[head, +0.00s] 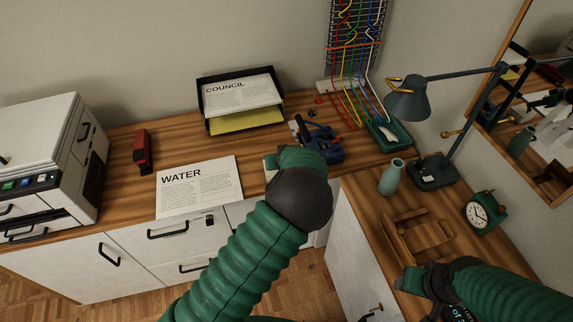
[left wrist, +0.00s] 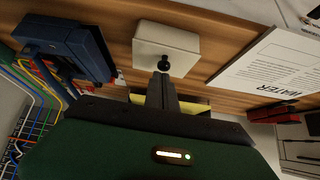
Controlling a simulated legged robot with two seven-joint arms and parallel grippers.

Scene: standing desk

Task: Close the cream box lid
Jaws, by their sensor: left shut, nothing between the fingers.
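The cream box (left wrist: 168,42) sits on the wooden desk in the left wrist view. In the head view my left fingers are hidden behind the arm. My right gripper (head: 412,280) is low over the right desk; its finger opening is unclear.
A blue device (head: 323,143) stands right of the box. The WATER paper (head: 199,187) lies to its left, with a red stapler (head: 142,152) farther left. A black paper tray (head: 240,101) is behind. A vase (head: 391,178), wooden holder (head: 418,236), lamp (head: 434,172) and clock (head: 483,213) stand at right.

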